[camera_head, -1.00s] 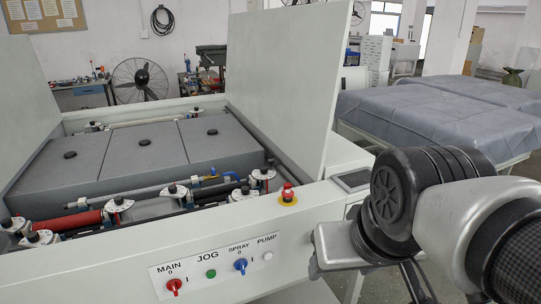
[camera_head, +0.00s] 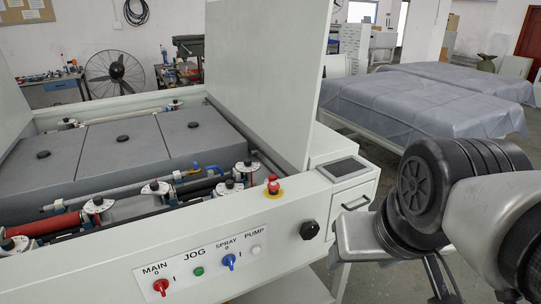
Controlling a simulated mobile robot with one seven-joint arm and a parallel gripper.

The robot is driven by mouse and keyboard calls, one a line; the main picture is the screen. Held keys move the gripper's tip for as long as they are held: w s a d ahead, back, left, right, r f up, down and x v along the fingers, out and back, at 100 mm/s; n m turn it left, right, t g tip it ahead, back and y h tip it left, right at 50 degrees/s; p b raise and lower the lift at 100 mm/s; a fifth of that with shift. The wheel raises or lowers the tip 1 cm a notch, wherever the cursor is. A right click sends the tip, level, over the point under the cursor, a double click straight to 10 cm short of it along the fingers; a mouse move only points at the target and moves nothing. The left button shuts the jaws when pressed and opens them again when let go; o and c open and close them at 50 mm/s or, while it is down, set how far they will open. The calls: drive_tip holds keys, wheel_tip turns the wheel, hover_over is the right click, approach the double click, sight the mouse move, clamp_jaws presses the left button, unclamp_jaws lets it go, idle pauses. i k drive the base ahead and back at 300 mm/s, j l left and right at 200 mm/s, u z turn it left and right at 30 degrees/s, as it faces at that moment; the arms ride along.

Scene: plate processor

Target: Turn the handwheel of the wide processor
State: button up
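The wide processor (camera_head: 110,270) is a pale machine with raised lid panels, filling the left and middle of the head view. A dark, faceted knob (camera_head: 309,229) sits on its front face, right of the switches; it may be the handwheel, but I cannot tell for sure. No other wheel shows on the front. My arm (camera_head: 440,195) reaches in from the right, in front of the machine's right end and apart from the knob in the picture. Thin dark parts hang below the wrist; whether these are my gripper's fingers, and their opening, I cannot tell.
A small screen (camera_head: 343,167) tops the right end. Covered tables (camera_head: 420,105) stand behind at the right.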

sight(309, 229)
drive_tip(key=u, duration=1.65)
drive_tip(key=i+z, duration=0.3)
drive_tip(key=z, duration=0.15)
drive_tip(key=i+z, duration=0.3)
drive_tip(key=z, duration=0.15)
drive_tip(key=l, duration=0.15)
